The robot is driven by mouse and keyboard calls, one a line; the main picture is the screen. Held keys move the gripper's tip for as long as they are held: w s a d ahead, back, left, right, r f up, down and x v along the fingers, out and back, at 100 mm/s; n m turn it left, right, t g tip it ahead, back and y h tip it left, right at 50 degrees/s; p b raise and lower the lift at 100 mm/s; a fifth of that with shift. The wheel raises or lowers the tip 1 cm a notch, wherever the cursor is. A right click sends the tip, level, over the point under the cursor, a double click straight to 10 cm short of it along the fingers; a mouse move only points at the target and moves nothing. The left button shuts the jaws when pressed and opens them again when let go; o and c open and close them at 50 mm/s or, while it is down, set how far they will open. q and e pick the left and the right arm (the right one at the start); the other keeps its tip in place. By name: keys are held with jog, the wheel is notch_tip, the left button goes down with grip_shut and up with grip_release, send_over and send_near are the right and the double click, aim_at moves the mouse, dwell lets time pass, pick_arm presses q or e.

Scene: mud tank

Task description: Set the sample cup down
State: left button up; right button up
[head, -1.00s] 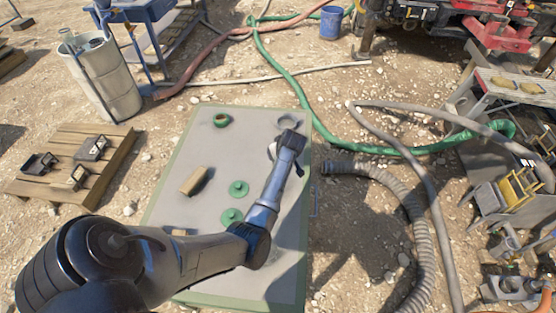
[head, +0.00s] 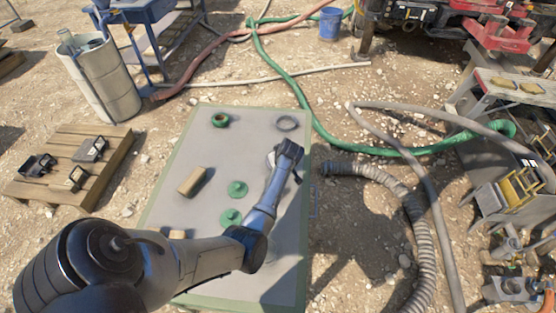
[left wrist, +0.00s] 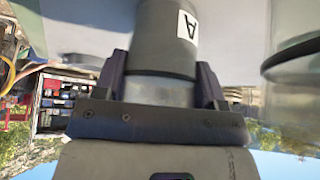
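The sample cup (left wrist: 160,45) shows in the left wrist view as a grey cylinder with a white label reading A and a paler band near my palm. My left gripper (left wrist: 163,85) has one finger on each side of it and appears shut on it. In the head view my left gripper (head: 288,150) is over the right part of the grey-topped table (head: 215,150). The arm largely hides the cup there, and I cannot tell whether it touches the tabletop. My right gripper is not in view.
A clear vessel with a dark rim (left wrist: 295,60) stands close beside the cup in the left wrist view. On the table are a grey ring (head: 287,123), a green ring (head: 220,120), a tan block (head: 191,181) and two green discs (head: 237,189).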

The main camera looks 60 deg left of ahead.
pick_arm(q)
jog(key=o, duration=0.5)
jog(key=shift+c, duration=0.2)
jog(key=shift+r, duration=0.35)
jog(key=p+v, duration=0.3)
jog(key=v, duration=0.8)
jog(key=shift+d+r, duration=0.25)
jog(key=shift+r, duration=0.05)
